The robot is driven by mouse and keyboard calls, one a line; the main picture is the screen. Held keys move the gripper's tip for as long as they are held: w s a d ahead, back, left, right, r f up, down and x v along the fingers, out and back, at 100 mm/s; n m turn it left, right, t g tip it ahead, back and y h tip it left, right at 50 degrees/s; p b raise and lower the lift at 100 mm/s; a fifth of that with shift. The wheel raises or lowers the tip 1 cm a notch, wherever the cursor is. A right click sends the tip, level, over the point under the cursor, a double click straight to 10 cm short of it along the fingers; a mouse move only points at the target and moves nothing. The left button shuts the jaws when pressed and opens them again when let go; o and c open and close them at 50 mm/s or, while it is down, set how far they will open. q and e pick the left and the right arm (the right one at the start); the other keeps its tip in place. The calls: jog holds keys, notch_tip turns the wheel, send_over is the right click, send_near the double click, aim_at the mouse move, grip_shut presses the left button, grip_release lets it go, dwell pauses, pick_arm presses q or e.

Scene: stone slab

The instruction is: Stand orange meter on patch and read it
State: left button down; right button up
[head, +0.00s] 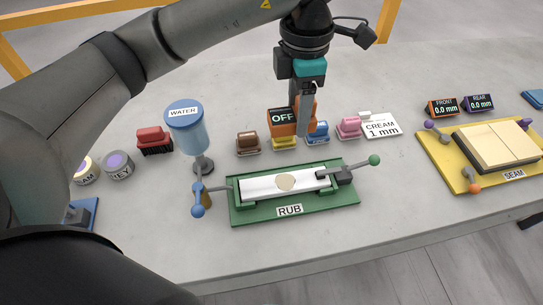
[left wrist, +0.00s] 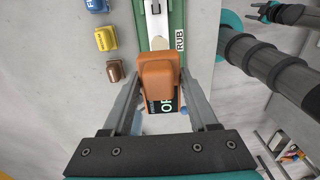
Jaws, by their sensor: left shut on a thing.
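The orange meter (head: 283,122), its dark screen reading OFF, is in my left gripper (head: 305,125). In the left wrist view, the two fingers stand on either side of the meter (left wrist: 157,75) and grip it. It is held above the slab, behind the green RUB board (head: 295,216). The cream oval patch (head: 286,182) lies on the white strip clamped on that board, apart from the meter. What seems to be my right gripper (left wrist: 275,12) shows small at the top right of the left wrist view; its fingers are unclear.
Brown (head: 248,142), yellow, blue and pink (head: 348,127) blocks stand behind the board, beside a CREAM 1 mm card (head: 381,126). A blue WATER bottle (head: 187,130) stands left. The yellow SEAM board (head: 448,160) is right, below FRONT and REAR displays showing 0.0 mm.

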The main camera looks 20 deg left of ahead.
pick_arm(q)
jog(key=shift+w+a, duration=0.15)
jog(key=shift+a, duration=0.1)
notch_tip(320, 180, down, 8)
send_over(289, 181)
notch_tip(289, 181, down, 7)
jog(key=shift+d+r, duration=0.1)
notch_tip(289, 181, down, 4)
jog(key=shift+f+b, duration=0.25)
jog(key=shift+b, duration=0.15)
jog(key=shift+f, duration=0.25)
pick_arm(e)
jog(key=shift+s+d+f, duration=0.2)
jog(key=shift+s+d, duration=0.05)
jog(key=shift+d, duration=0.05)
jog(key=shift+f, duration=0.1)
pick_arm(q)
jog(key=shift+f, duration=0.2)
jog(key=shift+c, duration=0.9)
grip_release()
jog(key=shift+r, duration=0.1)
pick_arm(e)
jog(key=shift+w+d, duration=0.1)
jog(key=shift+d, duration=0.2)
